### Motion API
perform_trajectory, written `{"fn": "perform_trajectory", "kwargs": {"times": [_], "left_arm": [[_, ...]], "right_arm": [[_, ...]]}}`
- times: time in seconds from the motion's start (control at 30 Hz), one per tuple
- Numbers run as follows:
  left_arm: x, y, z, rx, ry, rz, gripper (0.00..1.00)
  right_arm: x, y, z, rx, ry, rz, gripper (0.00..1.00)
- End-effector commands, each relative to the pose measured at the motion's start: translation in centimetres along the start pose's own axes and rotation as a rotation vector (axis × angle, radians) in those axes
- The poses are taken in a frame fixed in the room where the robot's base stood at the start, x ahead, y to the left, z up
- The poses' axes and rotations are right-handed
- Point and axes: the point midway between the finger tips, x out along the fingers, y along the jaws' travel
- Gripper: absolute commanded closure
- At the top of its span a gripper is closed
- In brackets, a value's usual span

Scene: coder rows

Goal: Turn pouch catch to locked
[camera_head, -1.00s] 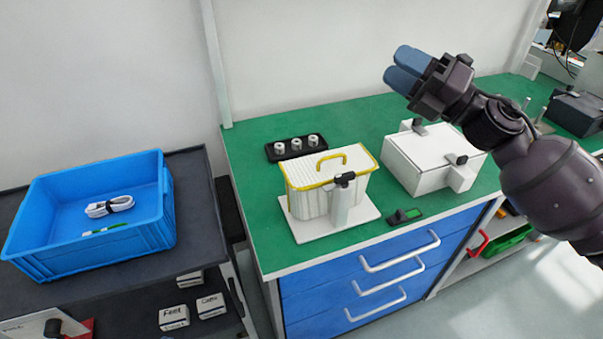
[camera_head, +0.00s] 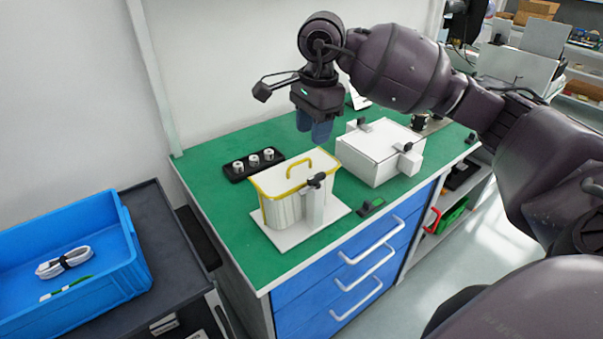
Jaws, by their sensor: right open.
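The pouch (camera_head: 284,204) is a pale striped container with a yellow rim and a yellow handle, standing on a white base plate on the green worktop. Its catch (camera_head: 316,180) is a small black knob on top of a white post at the pouch's front right. I cannot tell the catch's setting. My right gripper (camera_head: 314,130) has blue fingers pointing down and is open. It is above and behind the catch, near the far right corner of the pouch, apart from both. My left gripper is not in view.
A white box (camera_head: 380,152) with black catches stands right of the pouch. A black tray (camera_head: 253,165) with white knobs lies behind left. A small dark device (camera_head: 371,207) lies at the front edge. A blue crate (camera_head: 127,270) stands on the dark left cart.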

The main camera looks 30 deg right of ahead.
Motion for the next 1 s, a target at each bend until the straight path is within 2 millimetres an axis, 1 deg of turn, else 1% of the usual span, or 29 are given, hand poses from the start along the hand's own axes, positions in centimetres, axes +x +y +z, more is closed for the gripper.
{"fn": "perform_trajectory", "kwargs": {"times": [0.1,0.27,0.37,0.7,0.8,1.0], "left_arm": [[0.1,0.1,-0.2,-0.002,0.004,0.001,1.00],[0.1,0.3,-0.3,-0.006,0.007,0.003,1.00],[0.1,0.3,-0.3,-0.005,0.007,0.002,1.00],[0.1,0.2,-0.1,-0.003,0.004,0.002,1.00],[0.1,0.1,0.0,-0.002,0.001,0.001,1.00],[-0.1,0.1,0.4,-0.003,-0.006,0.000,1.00]], "right_arm": [[0.0,0.6,-0.8,-0.038,0.046,0.039,0.60],[0.8,0.7,-0.8,-0.060,0.047,0.045,0.60],[2.0,0.8,-0.9,-0.060,0.045,0.047,0.60],[7.7,1.0,-1.1,-0.057,0.043,0.046,0.60],[9.0,1.1,-1.1,-0.057,0.042,0.045,0.60],[10.5,1.1,-1.2,-0.058,0.044,0.044,0.60]]}}
